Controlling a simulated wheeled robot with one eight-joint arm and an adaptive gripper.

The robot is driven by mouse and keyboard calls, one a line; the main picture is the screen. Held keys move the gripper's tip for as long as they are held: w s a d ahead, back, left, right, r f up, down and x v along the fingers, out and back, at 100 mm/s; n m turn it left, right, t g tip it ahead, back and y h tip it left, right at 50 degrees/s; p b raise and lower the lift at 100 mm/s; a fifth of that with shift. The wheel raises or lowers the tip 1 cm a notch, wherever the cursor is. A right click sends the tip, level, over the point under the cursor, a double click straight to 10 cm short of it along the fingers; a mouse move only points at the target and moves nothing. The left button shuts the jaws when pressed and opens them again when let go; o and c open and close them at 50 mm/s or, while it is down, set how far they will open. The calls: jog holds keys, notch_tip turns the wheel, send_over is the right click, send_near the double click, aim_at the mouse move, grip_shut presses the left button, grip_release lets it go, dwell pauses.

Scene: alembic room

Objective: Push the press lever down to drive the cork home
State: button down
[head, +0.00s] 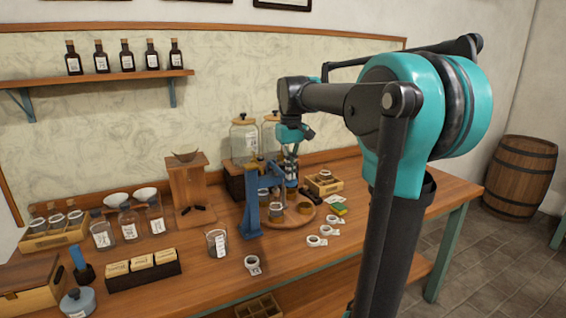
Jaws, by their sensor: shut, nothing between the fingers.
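The blue press (250,208) stands on the worktable (190,262), left of a round wooden board (289,222). Its lever cannot be made out clearly. It seems to lie behind or beside my gripper. My gripper (291,180) points down just right of the press's upper part and above the round board. It is shut and appears empty. I cannot tell whether it touches the press. Small jars stand beside the press and on the board. The cork cannot be picked out.
Large glass jars (244,139) stand behind the press.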

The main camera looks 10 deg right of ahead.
dwell(0.4)
notch_tip(320, 180, up, 10)
dwell(0.7)
jog(key=shift+d, duration=0.1)
